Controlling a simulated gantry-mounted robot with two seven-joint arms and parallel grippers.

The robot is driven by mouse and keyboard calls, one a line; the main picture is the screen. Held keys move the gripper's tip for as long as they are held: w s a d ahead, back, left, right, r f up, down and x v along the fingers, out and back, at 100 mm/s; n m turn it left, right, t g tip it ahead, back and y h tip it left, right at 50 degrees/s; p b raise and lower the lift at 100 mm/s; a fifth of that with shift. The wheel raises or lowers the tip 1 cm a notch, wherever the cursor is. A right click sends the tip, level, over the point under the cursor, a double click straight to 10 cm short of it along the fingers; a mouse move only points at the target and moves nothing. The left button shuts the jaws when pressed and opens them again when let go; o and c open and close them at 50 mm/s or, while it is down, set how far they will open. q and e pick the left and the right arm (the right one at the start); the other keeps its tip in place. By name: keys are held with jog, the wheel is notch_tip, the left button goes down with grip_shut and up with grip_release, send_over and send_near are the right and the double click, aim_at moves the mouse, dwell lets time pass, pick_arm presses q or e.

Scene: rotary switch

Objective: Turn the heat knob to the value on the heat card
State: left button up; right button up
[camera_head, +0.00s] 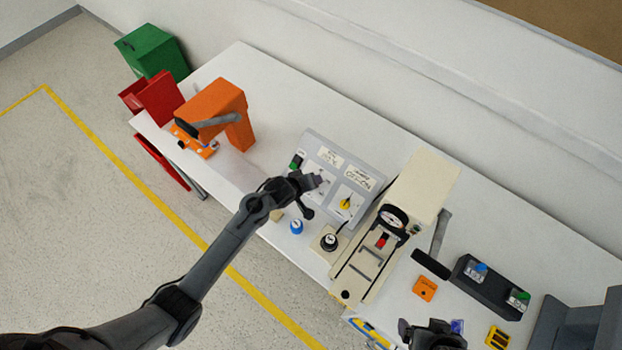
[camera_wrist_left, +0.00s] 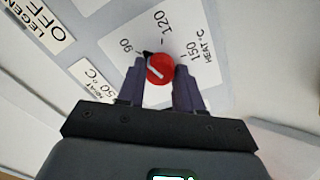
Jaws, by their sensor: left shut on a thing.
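The red heat knob (camera_wrist_left: 160,68) sits on a white dial plate marked 90, 120 and 150 °C, in the left wrist view. A pale line crosses the knob; a black mark lies beside it near 90. My left gripper (camera_wrist_left: 158,82) has its two fingers on either side of the knob and is shut on it. The heat card (camera_wrist_left: 97,83) is partly hidden; "50 °C" is readable. In the head view my left gripper (camera_head: 318,181) covers the knob on the grey control panel (camera_head: 318,143). My right gripper (camera_head: 435,335) is at the bottom edge, its fingers unclear.
A yellow knob (camera_head: 345,203) is on the panel's right. A blue-topped object (camera_head: 296,227) and a black button on a beige base (camera_head: 329,242) stand in front. A beige press (camera_head: 425,185) stands to the right, an orange machine (camera_head: 215,105) to the left.

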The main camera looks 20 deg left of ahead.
pick_arm(q)
jog(key=m+p, duration=0.2)
jog(key=m, duration=0.1)
jog(key=shift+r, duration=0.15)
jog(key=m+p, duration=0.1)
jog(key=m, duration=0.1)
jog(key=shift+m, duration=0.3)
jog(key=m+p, duration=0.1)
jog(key=m, duration=0.1)
jog(key=shift+m, duration=0.4)
jog(key=m, duration=0.2)
jog(key=shift+m+g+p, duration=0.3)
jog(key=shift+m+p, duration=0.1)
jog(key=m, duration=1)
jog(key=shift+f+g, duration=0.2)
jog(key=shift+g, duration=0.1)
jog(key=shift+m, duration=0.5)
